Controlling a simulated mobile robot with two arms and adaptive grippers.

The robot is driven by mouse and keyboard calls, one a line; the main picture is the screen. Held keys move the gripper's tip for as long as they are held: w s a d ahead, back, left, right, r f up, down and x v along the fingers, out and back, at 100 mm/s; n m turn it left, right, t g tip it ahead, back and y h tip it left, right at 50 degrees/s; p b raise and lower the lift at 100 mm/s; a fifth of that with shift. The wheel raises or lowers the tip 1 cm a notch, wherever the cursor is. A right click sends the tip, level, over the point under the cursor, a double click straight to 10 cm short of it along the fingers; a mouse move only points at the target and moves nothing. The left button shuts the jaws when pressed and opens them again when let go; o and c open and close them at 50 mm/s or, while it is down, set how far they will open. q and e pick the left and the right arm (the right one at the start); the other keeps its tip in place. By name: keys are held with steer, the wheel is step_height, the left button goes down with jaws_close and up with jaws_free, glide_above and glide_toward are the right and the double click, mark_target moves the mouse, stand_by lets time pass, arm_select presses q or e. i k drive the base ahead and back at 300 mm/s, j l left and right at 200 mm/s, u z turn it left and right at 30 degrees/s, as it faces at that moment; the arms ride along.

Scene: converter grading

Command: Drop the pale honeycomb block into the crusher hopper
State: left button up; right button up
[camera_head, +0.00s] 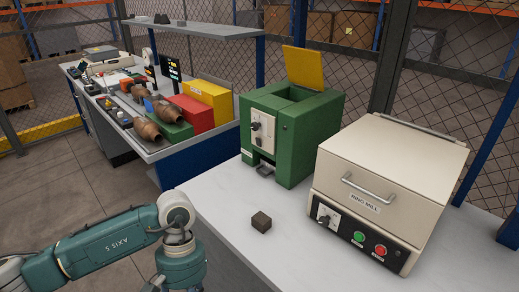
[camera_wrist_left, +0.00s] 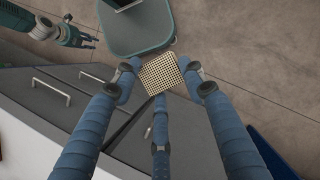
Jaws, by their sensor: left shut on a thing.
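The pale honeycomb block (camera_wrist_left: 160,74) shows in the left wrist view as a square face full of small holes. My left gripper (camera_wrist_left: 162,82) is shut on it with its blue fingers, above the floor beside a grey cabinet. In the head view my left arm comes in from the lower left, and its gripper and the block are out of the picture. The green crusher (camera_head: 299,140) stands on the white bench, its yellow lid (camera_head: 304,67) raised and its hopper (camera_head: 287,94) open at the top. Another gripper, seemingly my right (camera_wrist_left: 82,37), is small at the upper left of the wrist view.
A cream ring mill (camera_head: 385,185) stands right of the crusher. A small dark block (camera_head: 261,222) lies on the white bench (camera_head: 225,205) in front of it. A second bench at the back left holds boxes and brown parts (camera_head: 150,131). Mesh fencing stands behind.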

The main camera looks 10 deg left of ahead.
mark_target(278, 109)
steer(key=i+j, duration=0.15)
steer(key=j, duration=0.2)
steer(key=i+j, duration=0.15)
steer(key=j, duration=0.15)
steer(key=i+j, duration=0.15)
steer(key=j, duration=0.2)
steer(key=i+j, duration=0.15)
steer(key=j, duration=0.15)
steer(key=i+j, duration=0.15)
steer(key=j, duration=0.2)
steer(key=i+j+z, duration=0.15)
steer(key=j+z, duration=0.65)
steer(key=i+j+z, duration=0.1)
steer(key=j+z, duration=0.3)
steer(key=j, duration=0.1)
